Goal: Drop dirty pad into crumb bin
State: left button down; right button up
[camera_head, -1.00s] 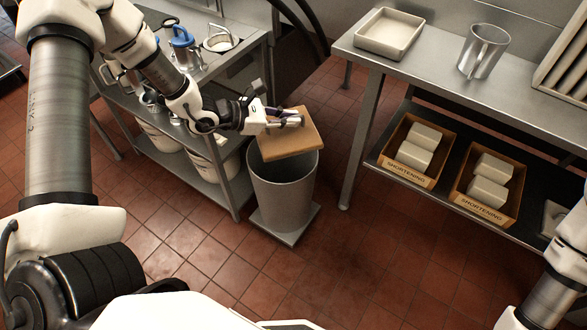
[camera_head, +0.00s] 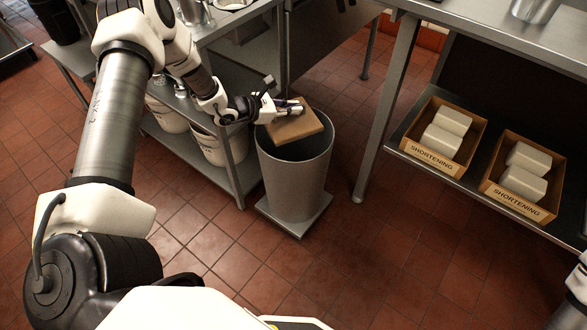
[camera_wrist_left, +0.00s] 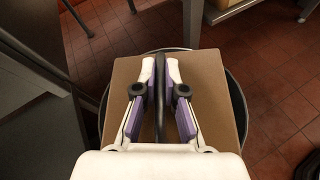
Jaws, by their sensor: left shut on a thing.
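The dirty pad (camera_head: 297,127) is a flat tan-brown square, held tilted over the mouth of the crumb bin (camera_head: 295,185). The crumb bin is a grey round bin on a square base on the floor. My left gripper (camera_head: 297,106) is shut on the pad. In the left wrist view the pad (camera_wrist_left: 215,85) lies under the fingers (camera_wrist_left: 160,65) and covers most of the opening, with the bin's dark rim (camera_wrist_left: 240,110) showing around it. Whether the pad touches the rim, I cannot tell. My right gripper is out of view; only part of my right arm shows at the right edge.
A steel shelf unit (camera_head: 225,25) with white buckets (camera_head: 218,145) on its lower shelf stands left of the bin. A steel table (camera_head: 470,18) at right holds two shortening boxes (camera_head: 428,155) (camera_head: 500,195) on its lower shelf. The tiled floor in front is clear.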

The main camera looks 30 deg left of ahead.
pick_arm(q)
jog(key=c, duration=1.2)
grip_release()
jog(key=v, duration=1.2)
jog(key=shift+s+f, duration=0.1)
